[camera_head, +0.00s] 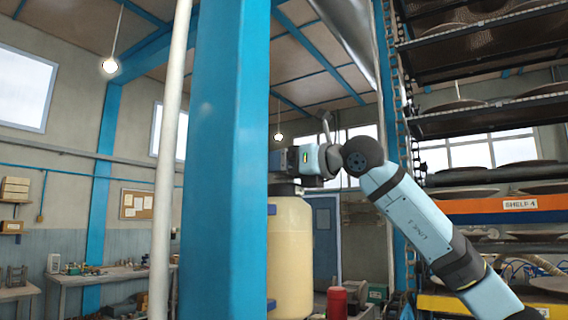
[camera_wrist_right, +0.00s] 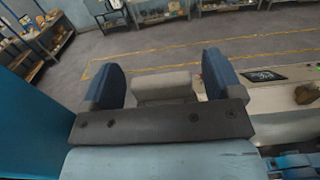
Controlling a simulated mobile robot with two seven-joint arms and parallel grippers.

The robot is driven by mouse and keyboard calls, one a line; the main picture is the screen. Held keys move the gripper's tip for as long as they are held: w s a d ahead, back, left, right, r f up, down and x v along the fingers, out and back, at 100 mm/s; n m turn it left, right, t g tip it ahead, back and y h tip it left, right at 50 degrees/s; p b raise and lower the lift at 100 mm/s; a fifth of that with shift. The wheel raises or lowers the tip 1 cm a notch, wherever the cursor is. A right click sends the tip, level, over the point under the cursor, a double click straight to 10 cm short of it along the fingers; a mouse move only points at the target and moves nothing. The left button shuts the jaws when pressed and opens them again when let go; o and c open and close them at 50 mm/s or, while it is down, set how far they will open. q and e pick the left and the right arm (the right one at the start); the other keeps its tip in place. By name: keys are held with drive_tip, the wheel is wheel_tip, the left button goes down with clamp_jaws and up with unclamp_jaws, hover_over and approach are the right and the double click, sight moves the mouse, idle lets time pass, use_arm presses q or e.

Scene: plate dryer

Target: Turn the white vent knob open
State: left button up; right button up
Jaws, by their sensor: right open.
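My right gripper (camera_head: 281,162) points left beside the blue post, above the cream tank, and its tip is partly hidden by the post. In the right wrist view my right gripper (camera_wrist_right: 162,72) is open, with its two blue fingers spread apart. A pale grey block (camera_wrist_right: 164,87) shows between the fingers; I cannot tell whether it is the white vent knob or whether it touches them. No white vent knob can be clearly made out in the head view. My left gripper is not in view.
The blue post (camera_head: 230,160) and a white pipe (camera_head: 172,170) stand upright close in front. The cream tank (camera_head: 290,255) stands below my right gripper. Racks of dark trays (camera_head: 490,110) rise at the right. A workbench (camera_head: 110,275) stands at the far left.

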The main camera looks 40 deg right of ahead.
drive_tip(key=c, duration=0.9)
